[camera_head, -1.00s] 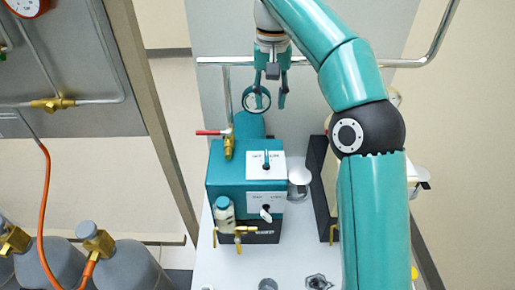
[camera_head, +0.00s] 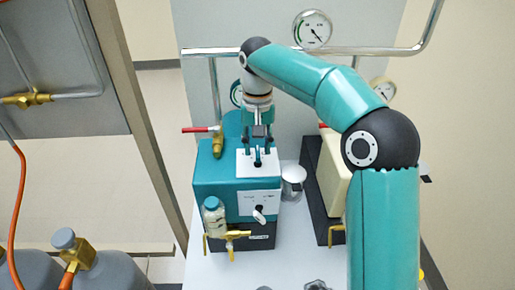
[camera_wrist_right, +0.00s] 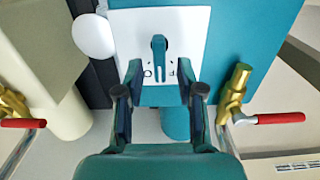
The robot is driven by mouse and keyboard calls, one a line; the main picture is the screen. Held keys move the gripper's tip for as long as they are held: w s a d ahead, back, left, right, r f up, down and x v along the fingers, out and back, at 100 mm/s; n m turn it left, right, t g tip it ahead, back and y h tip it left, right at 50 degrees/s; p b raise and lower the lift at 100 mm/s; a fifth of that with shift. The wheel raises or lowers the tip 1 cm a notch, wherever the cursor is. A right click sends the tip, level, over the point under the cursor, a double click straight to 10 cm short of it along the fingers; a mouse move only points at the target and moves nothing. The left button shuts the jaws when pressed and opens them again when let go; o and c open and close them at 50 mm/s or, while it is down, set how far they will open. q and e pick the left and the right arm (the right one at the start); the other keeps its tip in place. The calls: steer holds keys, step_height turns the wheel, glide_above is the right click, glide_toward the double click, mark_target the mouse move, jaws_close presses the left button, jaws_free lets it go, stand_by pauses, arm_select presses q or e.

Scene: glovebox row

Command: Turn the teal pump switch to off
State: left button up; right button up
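The teal pump (camera_head: 212,175) stands on a pale bench. A white plate (camera_head: 244,170) on its top carries a small teal switch lever (camera_head: 257,163). In the right wrist view, the lever (camera_wrist_right: 158,58) stands at the middle of the white plate (camera_wrist_right: 192,30), with small marks beside it too fine to read. My right gripper (camera_head: 258,144) is just above the plate, behind the lever in the head view. In the wrist view, the right gripper (camera_wrist_right: 158,92) is open and empty, one finger to each side of the lever's line, and no contact shows. My left gripper is out of view.
A brass valve with a red handle (camera_head: 198,130) is left of the gripper.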

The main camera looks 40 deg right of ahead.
steer(key=shift+f, duration=0.2)
jaws_close()
stand_by(0.3)
steer(key=shift+w+a+r+n+p, duration=0.1)
steer(key=shift+n+p, duration=0.55)
steer(key=shift+a+r+n+p, duration=0.1)
steer(key=shift+n+p, duration=0.5)
steer(key=shift+n, duration=0.05)
steer(key=shift+a+f+n+p, duration=0.15)
steer(key=shift+n+p, duration=0.9)
steer(key=shift+n, duration=0.65)
